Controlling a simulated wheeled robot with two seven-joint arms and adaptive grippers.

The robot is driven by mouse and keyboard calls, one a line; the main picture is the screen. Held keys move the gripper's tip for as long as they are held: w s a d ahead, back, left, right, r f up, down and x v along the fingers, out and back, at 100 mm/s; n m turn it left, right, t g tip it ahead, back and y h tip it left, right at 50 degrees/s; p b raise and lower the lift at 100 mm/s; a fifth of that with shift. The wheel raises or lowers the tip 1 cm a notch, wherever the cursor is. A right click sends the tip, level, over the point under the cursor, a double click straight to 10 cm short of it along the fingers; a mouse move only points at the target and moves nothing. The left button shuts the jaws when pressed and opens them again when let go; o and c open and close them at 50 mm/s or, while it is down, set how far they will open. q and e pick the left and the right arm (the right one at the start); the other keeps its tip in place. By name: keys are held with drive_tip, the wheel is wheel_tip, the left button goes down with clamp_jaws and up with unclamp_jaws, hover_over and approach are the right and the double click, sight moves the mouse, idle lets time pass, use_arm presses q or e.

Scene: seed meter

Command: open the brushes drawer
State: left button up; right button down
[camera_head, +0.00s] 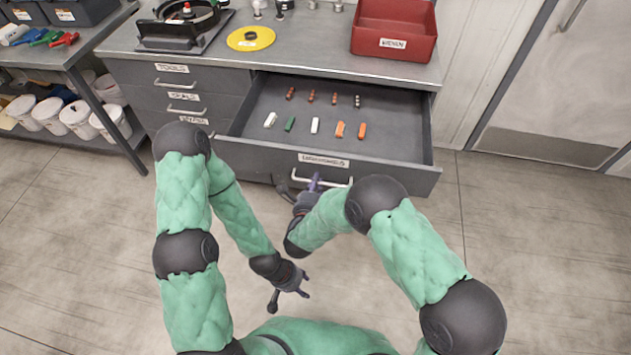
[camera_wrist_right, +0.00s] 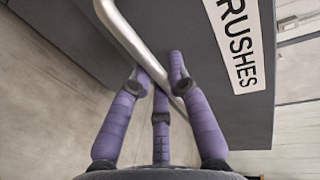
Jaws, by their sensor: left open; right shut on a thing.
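The brushes drawer (camera_head: 410,168) stands pulled well out of the grey bench in the head view. Small pieces in white, green, orange and dark red lie in two rows inside it. Its bar handle (camera_head: 338,184) is on the front below a white label (camera_head: 323,160); the label (camera_wrist_right: 239,45) ends in "RUSHES" in the right wrist view. My right gripper (camera_head: 311,187) is shut on the handle, its purple fingers around the bar (camera_wrist_right: 135,45). My left gripper (camera_head: 290,288) is open and empty, low in front of the drawer and apart from it.
A stack of shut drawers (camera_head: 180,83) is left of the open one. On the benchtop are a red bin (camera_head: 393,28), a yellow disc (camera_head: 251,38) and a dark device (camera_head: 180,30). White buckets (camera_head: 76,115) stand under the left table. The floor at right is clear.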

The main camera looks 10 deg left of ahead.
drive_tip(key=shift+f, duration=0.1)
drive_tip(key=c, duration=1.2)
unclamp_jaws()
drive_tip(key=shift+r, duration=0.2)
